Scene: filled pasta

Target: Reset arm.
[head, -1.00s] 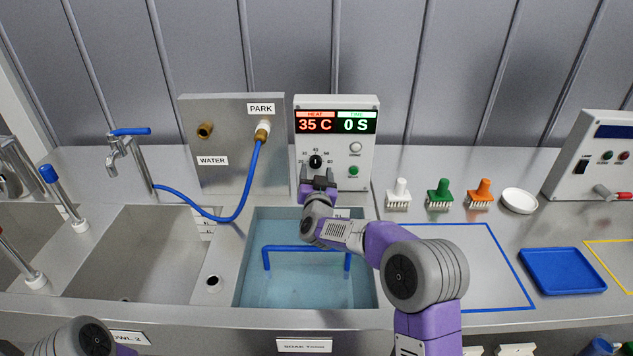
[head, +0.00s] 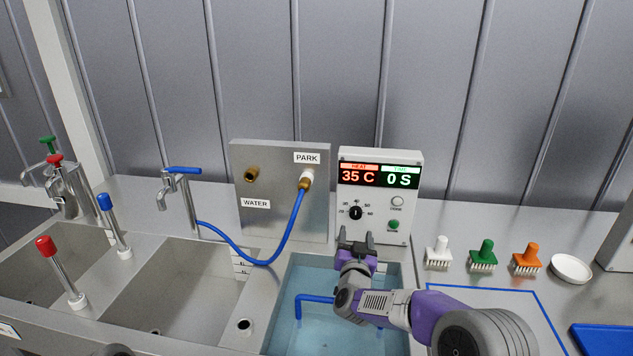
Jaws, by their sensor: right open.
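My right gripper (head: 355,243) is open and empty, its two dark fingers pointing at the control box (head: 376,235). It is just below the box's black dial (head: 355,212); I cannot tell whether it touches the box. The display (head: 378,177) reads 35 C and 0 S. My right arm reaches in from the lower right over the water-filled basin (head: 283,310) and hides part of it. A blue bar (head: 312,298) shows in the basin, partly behind my arm. My left gripper is not in view.
A metal panel marked PARK and WATER (head: 280,175) stands left of the box, with a blue hose (head: 291,230) running from it. Blue-handled tap (head: 185,170), upright red (head: 45,244) and blue (head: 104,202) levers stand left. White (head: 438,247), green (head: 484,252) and orange (head: 527,257) brushes and a white dish (head: 570,267) lie right.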

